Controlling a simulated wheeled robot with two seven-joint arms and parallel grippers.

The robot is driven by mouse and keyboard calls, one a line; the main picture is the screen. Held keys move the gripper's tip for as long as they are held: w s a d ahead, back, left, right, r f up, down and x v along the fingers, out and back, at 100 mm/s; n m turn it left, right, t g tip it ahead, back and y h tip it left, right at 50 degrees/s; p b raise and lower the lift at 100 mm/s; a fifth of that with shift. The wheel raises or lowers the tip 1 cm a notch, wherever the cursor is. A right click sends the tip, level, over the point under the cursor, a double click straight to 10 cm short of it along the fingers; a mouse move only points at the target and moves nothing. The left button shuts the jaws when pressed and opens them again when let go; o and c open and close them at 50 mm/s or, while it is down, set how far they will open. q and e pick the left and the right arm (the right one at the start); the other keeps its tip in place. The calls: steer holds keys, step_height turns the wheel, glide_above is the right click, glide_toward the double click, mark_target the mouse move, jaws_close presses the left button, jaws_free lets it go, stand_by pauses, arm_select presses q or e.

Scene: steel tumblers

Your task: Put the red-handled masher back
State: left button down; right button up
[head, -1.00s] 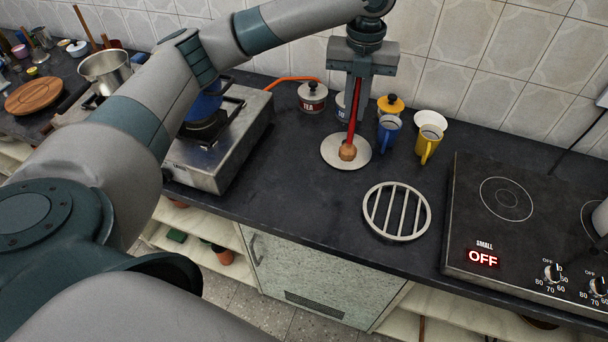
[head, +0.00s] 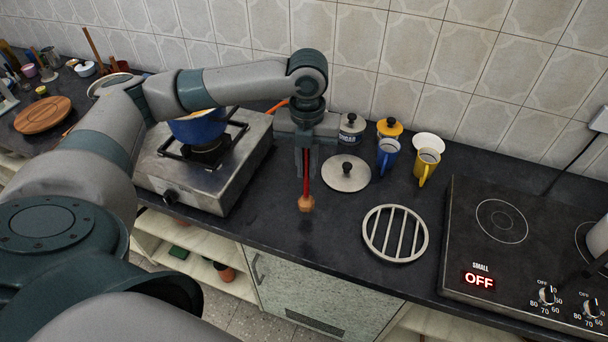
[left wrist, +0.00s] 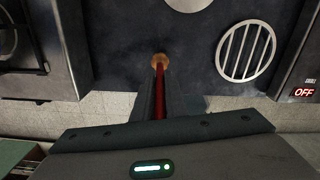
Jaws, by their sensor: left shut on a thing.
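The red-handled masher (head: 306,187) has a red shaft and a round wooden head that hangs downward. My left gripper (head: 304,170) is shut on its handle and holds it upright over the dark counter, left of the round lid. A shadow on the counter below suggests the head is clear of the surface. In the left wrist view the red shaft (left wrist: 160,92) runs between the fingers to the wooden head. The upper end of the handle is hidden by the gripper. My right gripper is not in view.
A steel lid (head: 346,178) and a round slatted trivet (head: 370,233) lie to the right. A stove (head: 185,183) with a blue pot (head: 197,129) stands left. A wooden board (head: 42,115) and small containers crowd the far left.

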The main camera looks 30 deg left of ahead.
arm_select(q)
steer(key=shift+s+a+f, duration=0.15)
steer(key=shift+s+f, duration=0.05)
steer(key=shift+s, duration=0.05)
step_height(320, 180, down, 3)
steer(key=shift+f+p, duration=0.1)
steer(key=shift+p, duration=0.55)
steer(key=shift+f, duration=0.55)
steer(key=c, duration=1.8)
jaws_free()
steer(key=shift+o, duration=0.2)
